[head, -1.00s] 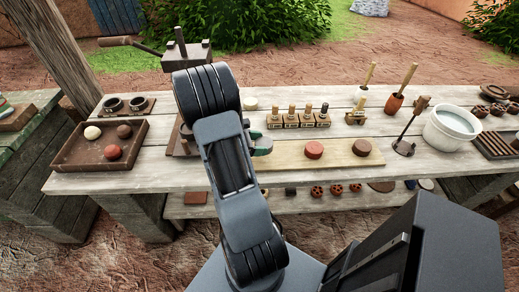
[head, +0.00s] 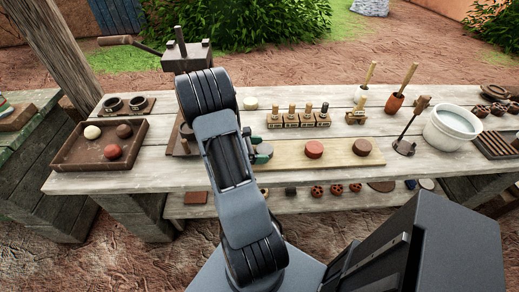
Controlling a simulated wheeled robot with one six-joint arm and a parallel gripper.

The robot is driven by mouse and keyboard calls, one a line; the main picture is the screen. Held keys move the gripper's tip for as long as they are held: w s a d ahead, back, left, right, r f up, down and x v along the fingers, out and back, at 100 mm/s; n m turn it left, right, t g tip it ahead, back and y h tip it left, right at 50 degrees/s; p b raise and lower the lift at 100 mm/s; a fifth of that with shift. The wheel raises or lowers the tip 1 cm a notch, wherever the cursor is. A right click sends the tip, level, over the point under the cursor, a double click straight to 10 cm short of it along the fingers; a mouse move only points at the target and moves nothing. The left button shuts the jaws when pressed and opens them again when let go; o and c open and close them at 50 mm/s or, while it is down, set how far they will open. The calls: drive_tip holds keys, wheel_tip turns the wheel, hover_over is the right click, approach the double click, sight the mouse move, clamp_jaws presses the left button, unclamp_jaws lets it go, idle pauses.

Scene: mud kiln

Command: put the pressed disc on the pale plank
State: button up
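The pale plank (head: 288,155) lies along the front of the table. A red disc (head: 313,149) and a tan-brown disc (head: 361,147) sit on it, with bare wood between and beside them. My gripper (head: 263,152) is at the plank's left end, largely hidden behind my arm. A small dark green and brown part shows there; I cannot tell whether it grips a disc or how wide the fingers are. The press (head: 188,56) with its long handle stands behind my arm at the back left, its lower part partly covered.
A brown tray (head: 75,157) with several balls stands at the left. Wooden-handled stamps (head: 299,119) stand behind the plank. A white water bowl (head: 452,127) and a leaning tool (head: 411,130) are to the right. A lower shelf (head: 290,207) holds small pieces.

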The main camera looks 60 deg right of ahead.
drive_tip(key=shift+o, duration=0.4)
drive_tip(key=shift+r, duration=0.15)
drive_tip(key=shift+w+a+r, duration=0.1)
drive_tip(key=shift+w+a, duration=0.05)
drive_tip(key=v, duration=1.1)
drive_tip(key=shift+w+a+r, duration=0.15)
drive_tip(key=shift+w+a, duration=0.05)
drive_tip(key=shift+a, duration=0.1)
drive_tip(key=s+a+r+m+t+y, duration=0.1)
drive_tip(key=a+r+m+t+y, duration=0.2)
drive_tip(key=a, duration=0.5)
drive_tip(key=s+a+r+m+t+y, duration=0.1)
drive_tip(key=a+r+m+t+y, duration=0.2)
drive_tip(key=a, duration=0.5)
drive_tip(key=s+a+r+m+t+y, duration=0.1)
drive_tip(key=a+r+m+t+y, duration=0.2)
drive_tip(key=a+t, duration=0.4)
drive_tip(key=shift+a+r+y, duration=0.6)
drive_tip(key=shift+a+y, duration=0.1)
drive_tip(key=shift+a, duration=0.15)
